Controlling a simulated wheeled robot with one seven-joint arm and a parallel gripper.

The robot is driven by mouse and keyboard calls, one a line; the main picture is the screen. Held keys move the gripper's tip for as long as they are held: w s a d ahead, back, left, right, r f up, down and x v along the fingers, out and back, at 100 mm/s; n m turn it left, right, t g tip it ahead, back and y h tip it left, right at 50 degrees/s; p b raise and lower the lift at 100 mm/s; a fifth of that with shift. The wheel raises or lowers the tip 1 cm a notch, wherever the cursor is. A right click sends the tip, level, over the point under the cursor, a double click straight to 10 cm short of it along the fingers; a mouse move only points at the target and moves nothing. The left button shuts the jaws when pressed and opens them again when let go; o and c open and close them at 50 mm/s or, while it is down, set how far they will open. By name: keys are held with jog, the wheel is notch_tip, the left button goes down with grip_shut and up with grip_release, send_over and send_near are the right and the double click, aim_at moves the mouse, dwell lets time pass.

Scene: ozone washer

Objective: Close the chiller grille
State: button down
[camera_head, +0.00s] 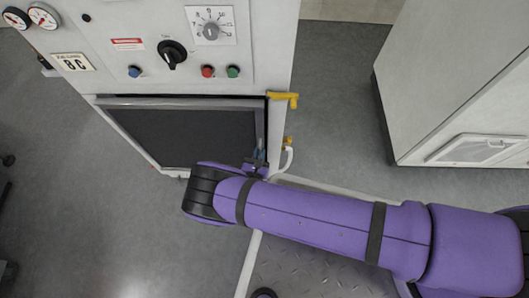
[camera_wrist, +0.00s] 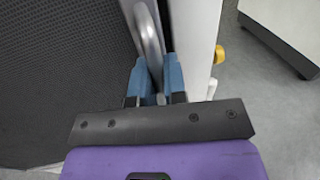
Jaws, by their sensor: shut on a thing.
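The chiller grille (camera_head: 185,135) is a dark mesh panel in a grey frame, low on the white machine front. A dark gap runs along its top edge; I cannot tell exactly how far it stands open. In the wrist view the mesh (camera_wrist: 65,60) fills the left side. A grey curved handle (camera_wrist: 150,40) stands beside it. My gripper (camera_wrist: 158,82) has its blue fingers on either side of the handle, shut on it. In the head view my gripper (camera_head: 258,154) is at the grille's lower right, and my purple arm hides part of that area.
Above the grille is a control panel with a black knob (camera_head: 172,54), a dial (camera_head: 212,27) and several buttons. A yellow valve lever (camera_head: 283,98) and a white pipe (camera_head: 288,158) stick out at right. A pale cabinet (camera_head: 450,80) stands farther right.

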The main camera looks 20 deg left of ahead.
jog(key=shift+s+a, duration=0.1)
jog(key=shift+a, duration=0.15)
jog(key=c, duration=1.2)
grip_release()
jog(key=shift+s, duration=0.1)
jog(key=s, duration=1)
jog(key=shift+s+d, duration=0.2)
jog(key=shift+s, duration=0.1)
jog(key=shift+s, duration=0.1)
